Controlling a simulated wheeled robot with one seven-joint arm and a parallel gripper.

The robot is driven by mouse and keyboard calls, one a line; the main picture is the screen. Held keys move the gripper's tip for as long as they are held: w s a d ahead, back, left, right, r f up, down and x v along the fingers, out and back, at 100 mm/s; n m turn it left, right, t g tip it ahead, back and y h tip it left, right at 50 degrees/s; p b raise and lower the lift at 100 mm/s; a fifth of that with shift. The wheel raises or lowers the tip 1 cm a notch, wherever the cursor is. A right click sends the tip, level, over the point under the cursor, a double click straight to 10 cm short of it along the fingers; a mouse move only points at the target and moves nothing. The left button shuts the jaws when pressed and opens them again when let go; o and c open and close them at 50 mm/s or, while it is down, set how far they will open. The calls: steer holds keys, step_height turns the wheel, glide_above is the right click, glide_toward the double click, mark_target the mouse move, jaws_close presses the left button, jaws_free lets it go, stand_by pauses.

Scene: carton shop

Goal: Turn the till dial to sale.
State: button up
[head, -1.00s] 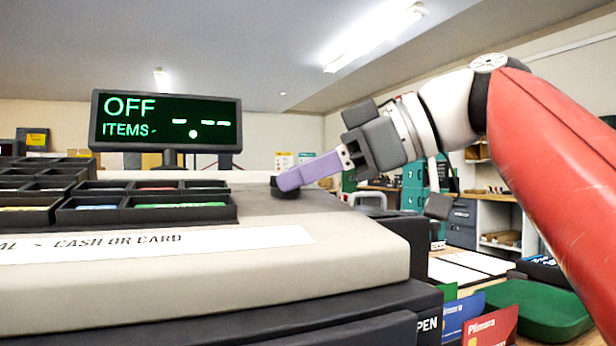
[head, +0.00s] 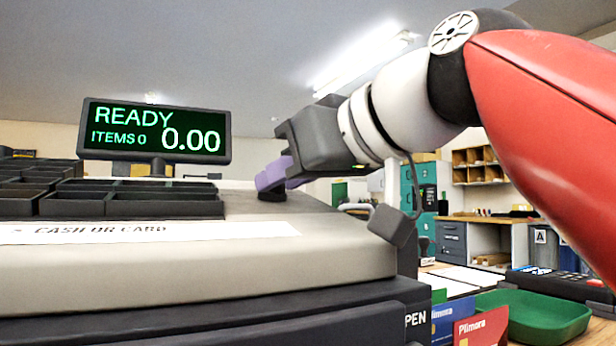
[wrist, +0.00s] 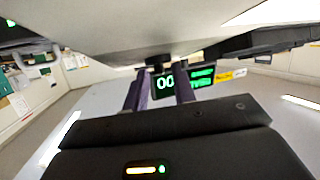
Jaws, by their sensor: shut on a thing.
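The till (head: 320,240) is a large pale body with a dark base. Its dial (head: 272,195) is a dark knob on the right of the till's top, mostly covered by my gripper. My gripper (head: 270,177) has purple fingers and is shut on the dial from above, tilted. The till display (head: 155,131) reads READY, ITEMS 0 and 0.00 in green. In the wrist view, the two purple fingers (wrist: 160,92) stand on either side of a small dark part, with the display (wrist: 202,77) behind them. The dial's markings are not visible.
Dark key trays (head: 130,204) cover the till's top left. Several cards (head: 481,328) and a green tray (head: 535,314) stand at the lower right. Shelves and teal lockers (head: 418,195) are behind.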

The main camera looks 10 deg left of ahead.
stand_by(0.4)
steer(key=o, duration=0.6)
steer(key=v, duration=0.7)
steer(key=shift+s+d+r+p, duration=0.1)
steer(key=shift+s+d+p, duration=0.15)
steer(key=shift+p, duration=0.05)
steer(key=shift+s+d, duration=0.1)
